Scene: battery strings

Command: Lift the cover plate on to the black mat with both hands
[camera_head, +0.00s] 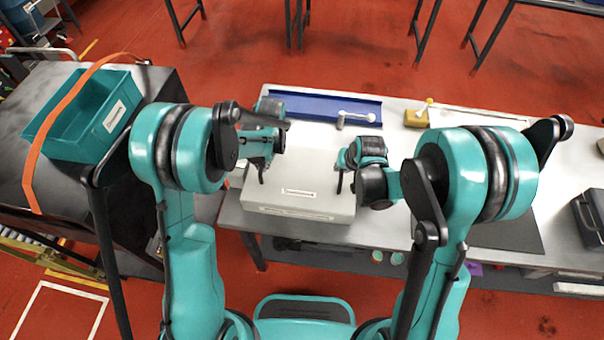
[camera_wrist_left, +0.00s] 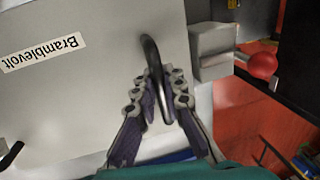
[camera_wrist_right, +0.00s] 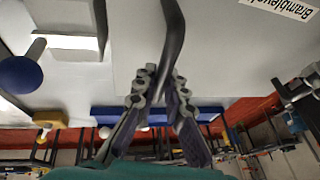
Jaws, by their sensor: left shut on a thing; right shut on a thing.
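The cover plate (camera_head: 300,192) is a pale grey top with a white label, on a box at the left part of the workbench. I cannot tell whether there is a gap under it. My left gripper (camera_head: 262,172) is shut on the black handle (camera_wrist_left: 151,55) at its left side. My right gripper (camera_head: 341,180) is shut on the other black handle (camera_wrist_right: 174,35) at its right side. The "Bramblevolt" label (camera_wrist_left: 43,52) shows in the left wrist view. The black mat (camera_head: 508,236) lies on the bench to the right, partly hidden by my right arm.
A blue tray (camera_head: 320,105) lies behind the box. A white-knobbed lever (camera_head: 355,118) and a yellow block (camera_head: 416,118) stand at the back. A red-knobbed lever (camera_wrist_left: 262,65) is close beside the left handle, a blue knob (camera_wrist_right: 20,74) near the right one. A dark case (camera_head: 590,217) stands far right.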

